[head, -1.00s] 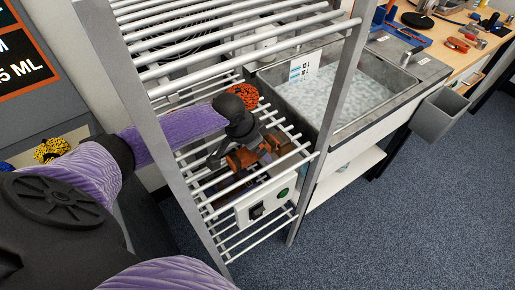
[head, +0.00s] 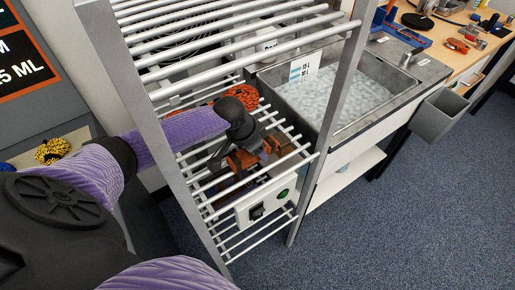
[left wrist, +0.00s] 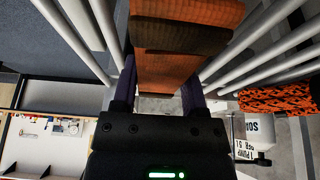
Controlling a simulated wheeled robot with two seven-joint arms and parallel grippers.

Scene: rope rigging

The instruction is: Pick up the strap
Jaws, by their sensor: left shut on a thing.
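The strap (head: 240,161) is an orange-brown folded webbing bundle on a slatted rack level in the head view. It also fills the top middle of the left wrist view (left wrist: 165,70), with a darker brown band across it. My left gripper (head: 246,154) reaches in between the rack's bars from the left. In the left wrist view its two purple-dark fingers (left wrist: 160,92) are on either side of the strap, shut on it. Whether the strap is clear of the bars below cannot be told. My right gripper is not in view.
The rack's grey posts (head: 335,100) and bars surround my left arm closely. An orange-black rope coil (head: 240,94) lies just behind the gripper. A white switch box (head: 262,205) sits below in front. A water-filled sink (head: 350,85) stands to the right.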

